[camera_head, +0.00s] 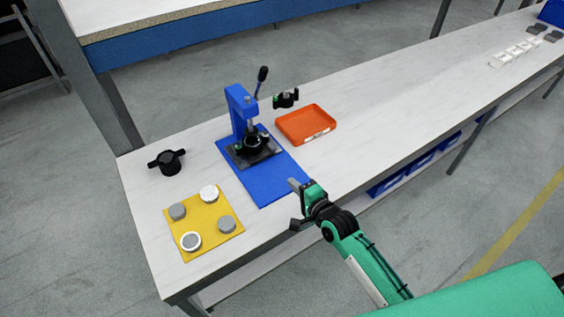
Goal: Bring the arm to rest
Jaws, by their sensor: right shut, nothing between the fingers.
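My right arm, green and black, comes in from the lower right. Its gripper (296,204) is shut and empty, over the table's front edge beside the near corner of the blue mat (278,186). My left gripper does not show.
A blue lever press (238,108) stands on the mat. A yellow mat (212,236) with several round cans and a black part (167,161) lie left.

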